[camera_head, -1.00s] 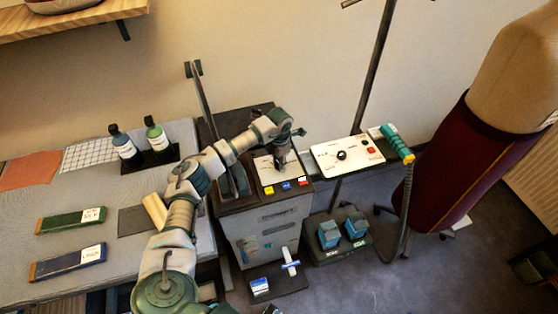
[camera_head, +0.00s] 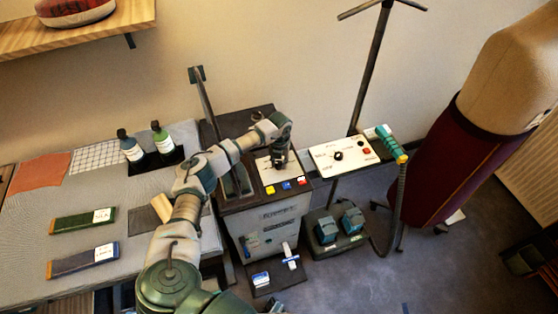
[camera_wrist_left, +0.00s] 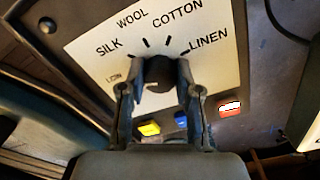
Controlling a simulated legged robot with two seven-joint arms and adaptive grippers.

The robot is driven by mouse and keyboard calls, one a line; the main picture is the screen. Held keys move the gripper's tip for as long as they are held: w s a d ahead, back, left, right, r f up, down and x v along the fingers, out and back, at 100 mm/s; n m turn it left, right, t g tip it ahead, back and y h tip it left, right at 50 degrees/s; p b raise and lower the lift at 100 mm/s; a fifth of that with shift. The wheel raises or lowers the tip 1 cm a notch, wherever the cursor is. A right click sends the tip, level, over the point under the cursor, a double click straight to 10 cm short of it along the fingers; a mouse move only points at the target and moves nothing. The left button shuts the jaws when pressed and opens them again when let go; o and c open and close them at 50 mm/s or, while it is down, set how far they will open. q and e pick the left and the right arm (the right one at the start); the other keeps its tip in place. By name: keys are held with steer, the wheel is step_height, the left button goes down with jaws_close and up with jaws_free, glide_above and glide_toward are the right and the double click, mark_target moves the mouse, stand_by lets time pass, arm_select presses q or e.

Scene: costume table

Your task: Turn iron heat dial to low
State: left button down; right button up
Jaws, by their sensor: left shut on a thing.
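The iron heat dial (camera_wrist_left: 158,75) is a dark knob on a white panel (camera_wrist_left: 90,47) marked SILK, WOOL, COTTON and LINEN. A smaller label at the panel's lower left is hard to read. My left gripper (camera_wrist_left: 158,92) is shut on the dial, one finger on each side. A small pale mark shows on the dial's lower left side; I cannot tell for sure which setting it points to. In the head view the left gripper (camera_head: 279,160) reaches down onto the panel of the iron station (camera_head: 268,218) and hides the dial. My right gripper is not in view.
Yellow, blue and red blocks (camera_head: 286,186) line the panel's front edge. A second white panel with a black knob (camera_head: 337,156) stands to the right, beside a teal-handled hose (camera_head: 392,144).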

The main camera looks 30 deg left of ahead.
mark_target(279, 162)
arm_select(q)
steer(key=shift+s+f+n, duration=0.15)
steer(key=shift+n, duration=0.15)
steer(key=shift+n+p, duration=0.35)
steer(key=shift+n, duration=0.15)
steer(key=shift+f, duration=0.15)
steer(key=c, duration=0.8)
jaws_free()
steer(key=shift+r, duration=0.65)
step_height(279, 162, up, 11)
steer(key=shift+w+f, duration=0.15)
steer(key=shift+w, duration=0.05)
